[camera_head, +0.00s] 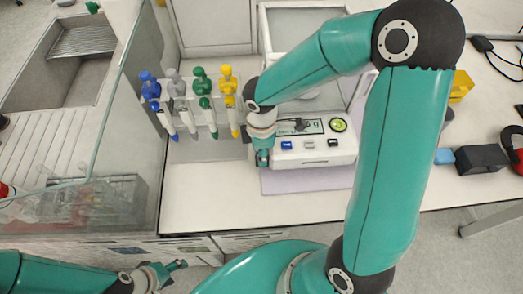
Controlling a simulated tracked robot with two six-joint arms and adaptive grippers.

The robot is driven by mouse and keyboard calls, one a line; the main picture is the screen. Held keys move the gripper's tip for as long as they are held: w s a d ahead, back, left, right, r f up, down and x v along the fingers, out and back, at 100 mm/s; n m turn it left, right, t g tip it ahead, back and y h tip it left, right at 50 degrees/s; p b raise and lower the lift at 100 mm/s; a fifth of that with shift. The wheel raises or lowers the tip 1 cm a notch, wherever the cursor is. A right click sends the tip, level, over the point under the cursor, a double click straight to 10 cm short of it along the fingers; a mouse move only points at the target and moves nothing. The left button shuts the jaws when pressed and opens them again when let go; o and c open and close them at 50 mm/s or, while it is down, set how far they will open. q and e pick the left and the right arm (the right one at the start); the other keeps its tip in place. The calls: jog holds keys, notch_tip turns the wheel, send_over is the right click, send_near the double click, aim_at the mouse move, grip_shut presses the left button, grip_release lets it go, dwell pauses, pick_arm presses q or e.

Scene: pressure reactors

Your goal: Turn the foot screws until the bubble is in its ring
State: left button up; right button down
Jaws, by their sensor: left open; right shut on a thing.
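A white balance (312,156) stands on the bench with a display (299,127) and several coloured buttons on its front panel. A round green bubble level (338,125) sits at the right of the panel; the bubble's place against its ring is too small to tell. My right gripper (263,158) points down at the balance's front left corner, shut on the left foot screw, which the fingers hide. The other foot screws are not visible. My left gripper (178,266) is open and empty, low in front of the bench, away from the balance.
A rack of pipettes (202,88) in blue, grey, green and yellow stands left of the balance. A glass pane (95,110) and a sink (75,50) are further left. A black box (482,159) lies at right. Bare bench (205,200) is in front.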

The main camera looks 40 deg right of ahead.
jog(key=c, duration=0.8)
grip_release()
notch_tip(320, 180, up, 12)
jog(key=shift+f, duration=0.1)
dwell(0.3)
